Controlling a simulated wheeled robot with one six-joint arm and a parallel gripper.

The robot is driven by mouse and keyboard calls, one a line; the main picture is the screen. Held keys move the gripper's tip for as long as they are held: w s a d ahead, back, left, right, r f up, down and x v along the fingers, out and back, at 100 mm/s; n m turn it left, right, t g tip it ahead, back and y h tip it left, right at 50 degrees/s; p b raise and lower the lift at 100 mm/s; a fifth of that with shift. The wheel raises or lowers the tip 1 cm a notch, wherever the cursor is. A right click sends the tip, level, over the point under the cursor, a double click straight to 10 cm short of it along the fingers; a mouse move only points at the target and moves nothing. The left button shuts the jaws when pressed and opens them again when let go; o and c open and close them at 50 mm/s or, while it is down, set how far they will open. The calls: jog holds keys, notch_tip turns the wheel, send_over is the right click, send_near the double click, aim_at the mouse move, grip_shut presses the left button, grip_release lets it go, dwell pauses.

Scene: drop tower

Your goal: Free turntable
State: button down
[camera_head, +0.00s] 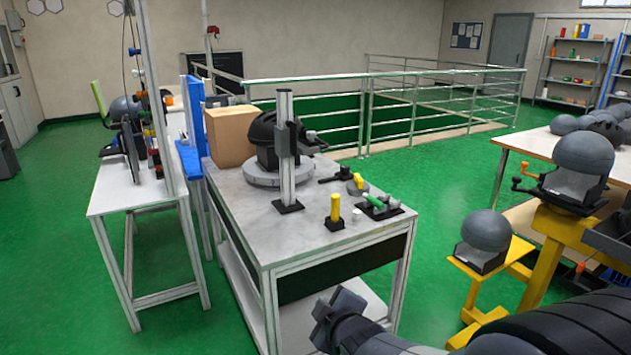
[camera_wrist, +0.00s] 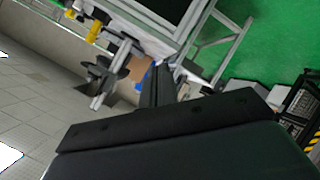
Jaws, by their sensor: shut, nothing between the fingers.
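The turntable (camera_head: 263,179) is a grey round disc on the metal-topped table (camera_head: 238,205). A black rounded fixture (camera_head: 265,135) sits on it, and a grey upright post (camera_head: 286,150) on a black foot stands in front, hiding part of both. I cannot tell what holds the disc. A black-handled part (camera_head: 338,177) lies right of the disc. My gripper (camera_head: 335,308) is low in front of the table, apart from the turntable, shut and empty. In the wrist view the dark gripper (camera_wrist: 160,85) points towards the table, seen at a tilt.
A cardboard box (camera_head: 230,135) is behind left. A white bench (camera_head: 130,190) is at left, yellow stands (camera_head: 555,250) at right.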

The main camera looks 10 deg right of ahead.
jog(key=w+a+f+n+t+y+b, duration=0.4)
jog(key=a+f+n+t+y+b, duration=0.1)
jog(key=a+n+y+b, duration=0.4)
jog(key=f+n+y+b, duration=0.1)
jog(key=n+y+b, duration=0.1)
jog(key=n+b, duration=0.2)
jog(key=shift+w+n+t, duration=0.15)
jog(key=shift+n+t, duration=0.15)
